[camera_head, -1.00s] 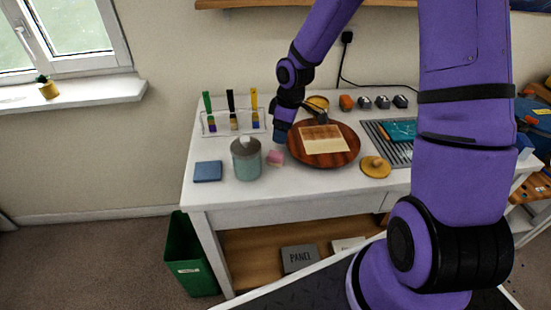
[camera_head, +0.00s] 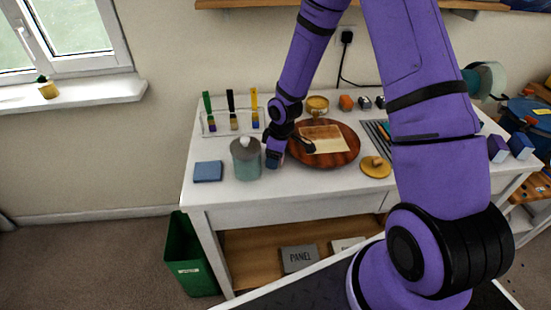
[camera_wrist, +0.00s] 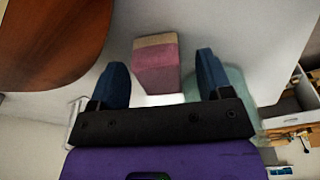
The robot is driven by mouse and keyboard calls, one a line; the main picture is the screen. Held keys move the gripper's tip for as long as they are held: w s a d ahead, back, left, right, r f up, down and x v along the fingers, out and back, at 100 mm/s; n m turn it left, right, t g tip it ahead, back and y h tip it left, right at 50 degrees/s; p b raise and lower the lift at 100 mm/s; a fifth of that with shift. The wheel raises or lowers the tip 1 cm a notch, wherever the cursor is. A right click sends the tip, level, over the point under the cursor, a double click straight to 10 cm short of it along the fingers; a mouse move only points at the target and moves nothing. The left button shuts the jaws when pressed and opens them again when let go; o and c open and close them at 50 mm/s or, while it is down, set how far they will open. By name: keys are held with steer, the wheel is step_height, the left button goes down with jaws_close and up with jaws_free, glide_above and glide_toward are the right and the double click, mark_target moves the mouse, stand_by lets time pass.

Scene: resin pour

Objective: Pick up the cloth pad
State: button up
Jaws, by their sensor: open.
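A small pink block-like pad with a tan layer at one end, which looks like the cloth pad (camera_wrist: 157,65), stands on the white table in the wrist view. My gripper (camera_wrist: 160,68) is open, with one blue finger on either side of the pad and a visible gap to each. The pad lies toward the fingertips, and I cannot tell how far below them it is. In the head view my gripper (camera_head: 273,161) is low over the table, between the grey-green canister and the round wooden board, and hides the pad.
The lidded canister (camera_head: 246,164) stands close left of my gripper. The round brown board (camera_head: 345,157) with a pale sheet is close on the right. A flat blue square (camera_head: 208,171) lies at the front left. A brush rack (camera_head: 213,130) stands behind. A yellow lid (camera_head: 376,167) lies right.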

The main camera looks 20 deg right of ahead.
steer(key=shift+c, duration=0.4)
steer(key=c, duration=1)
